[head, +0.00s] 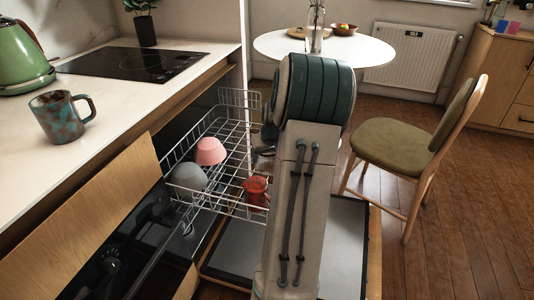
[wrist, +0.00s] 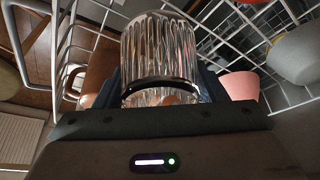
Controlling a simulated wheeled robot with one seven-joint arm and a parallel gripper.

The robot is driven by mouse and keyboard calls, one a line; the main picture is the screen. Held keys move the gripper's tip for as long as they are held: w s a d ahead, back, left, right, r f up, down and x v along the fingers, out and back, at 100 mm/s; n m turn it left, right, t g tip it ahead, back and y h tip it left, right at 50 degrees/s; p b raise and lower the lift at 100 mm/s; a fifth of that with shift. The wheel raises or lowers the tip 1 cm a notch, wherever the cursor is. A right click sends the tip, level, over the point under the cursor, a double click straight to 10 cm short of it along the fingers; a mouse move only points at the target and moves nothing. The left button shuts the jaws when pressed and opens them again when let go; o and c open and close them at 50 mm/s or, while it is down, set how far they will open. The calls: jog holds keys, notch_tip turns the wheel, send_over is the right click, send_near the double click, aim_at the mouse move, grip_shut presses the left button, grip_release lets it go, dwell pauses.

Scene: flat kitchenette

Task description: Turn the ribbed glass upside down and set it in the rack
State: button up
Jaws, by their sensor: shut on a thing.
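The clear ribbed glass (wrist: 160,50) is between the fingers of my gripper (wrist: 160,88) in the wrist view. The gripper is shut on it. A curved dark edge of the glass faces the camera; I cannot tell for sure which end is its mouth. White wires of the rack (wrist: 222,42) show behind and beside the glass; whether it touches them is unclear.
The rack holds a pink bowl (head: 210,151), a grey bowl (head: 188,177) and a red cup (head: 256,190). The pink bowl (wrist: 240,86) is close right of the glass. A mottled mug (head: 62,118) stands on the counter. A chair (head: 415,145) is at right.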

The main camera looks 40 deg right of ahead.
jog(key=shift+f+b, duration=1.4)
jog(key=shift+f, duration=1.25)
jog(key=o, duration=1.3)
jog(key=p+v, duration=0.4)
jog(key=v, duration=1)
jog(key=shift+w, duration=0.1)
